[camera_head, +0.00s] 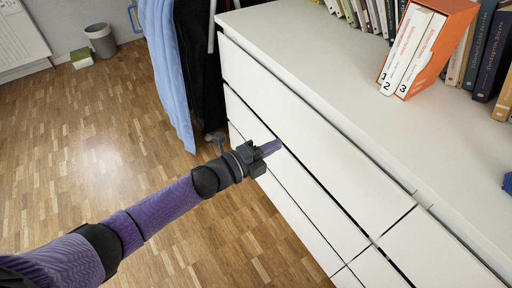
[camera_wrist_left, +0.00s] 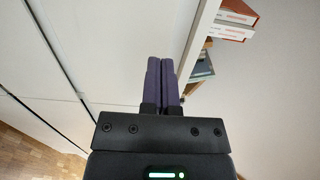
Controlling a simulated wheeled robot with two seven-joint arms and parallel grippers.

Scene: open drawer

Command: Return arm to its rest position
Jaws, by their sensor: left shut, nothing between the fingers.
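My left gripper (camera_head: 270,147) reaches in from the lower left in the head view, its fingertips in front of the white dresser (camera_head: 300,110). In the left wrist view its two purple fingers (camera_wrist_left: 160,78) lie together, shut and empty. The fingertips overlap the dresser front near a gap between drawers; I cannot tell whether they touch it. The upper drawers look slightly uneven with the dresser's front. My right gripper is not in view.
Books and an orange box (camera_head: 440,35) stand on the dresser top. Blue and black clothes (camera_head: 165,60) hang beside the dresser's far end. A grey bin (camera_head: 101,40) stands by the wall. The wooden floor (camera_head: 80,140) to the left is clear.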

